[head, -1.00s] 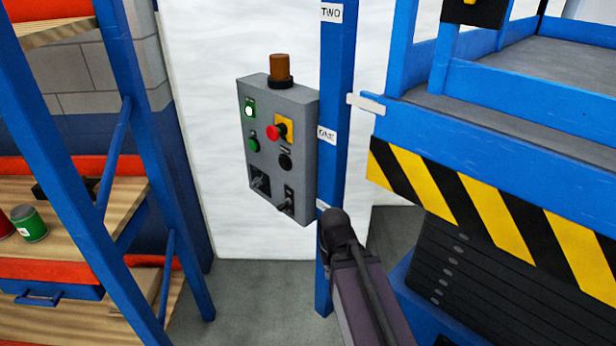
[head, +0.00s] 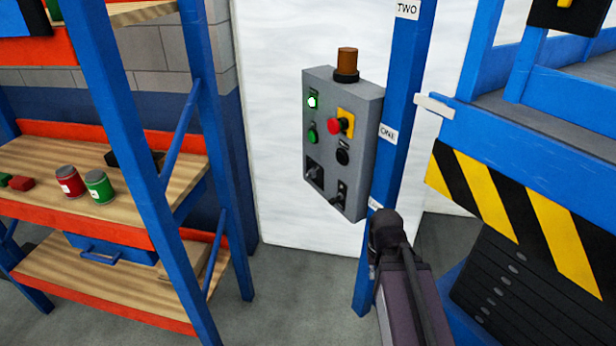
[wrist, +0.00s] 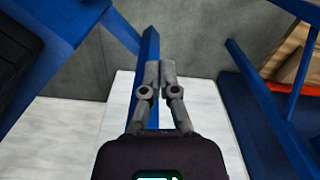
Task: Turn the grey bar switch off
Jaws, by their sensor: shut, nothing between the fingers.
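The grey control panel (head: 357,133) stands against the blue post in the head view. At its lower left is a black square plate with a grey bar switch (head: 314,172), its bar slanting. A second small switch (head: 340,194) on a dark plate is at its lower right. The exact bar angle is too small to read. My gripper (wrist: 160,68) is shut and empty in the wrist view, fingertips together, in front of the blue post. In the head view my arm is below and right of the panel, apart from the switch; its fingers are not clear there.
The panel also has a red button (head: 334,125), green button (head: 313,136), black knob (head: 342,157) and amber lamp (head: 347,62). The blue post (head: 398,150) stands right beside it. A striped blue platform (head: 510,200) is at right, shelves (head: 110,215) at left.

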